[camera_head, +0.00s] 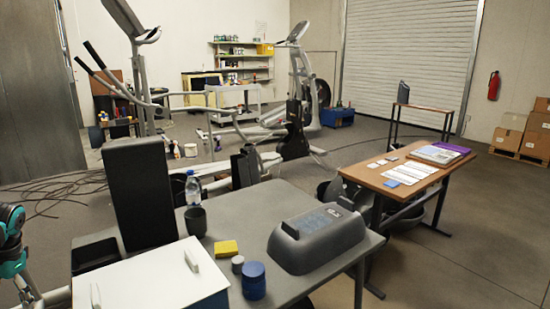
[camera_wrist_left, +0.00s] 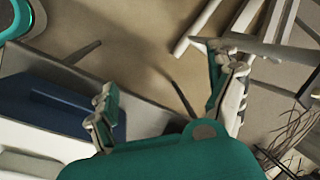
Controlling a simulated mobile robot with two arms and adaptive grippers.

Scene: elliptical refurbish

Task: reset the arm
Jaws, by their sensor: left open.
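My left arm (camera_head: 12,243), with teal and dark parts, shows only as a sliver at the left edge of the head view. In the left wrist view my left gripper (camera_wrist_left: 165,88) has its two fingers spread wide apart, with nothing between them. The floor and part of a grey table edge show behind the fingers. My right arm and gripper are in neither view.
A grey table (camera_head: 285,190) in front holds a white-lidded box (camera_head: 150,275), a dark grey console cover (camera_head: 318,238), a yellow sponge (camera_head: 226,248), a blue jar (camera_head: 253,280) and a bottle (camera_head: 193,190). A wooden desk (camera_head: 372,178) stands right. Open floor lies at the far right.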

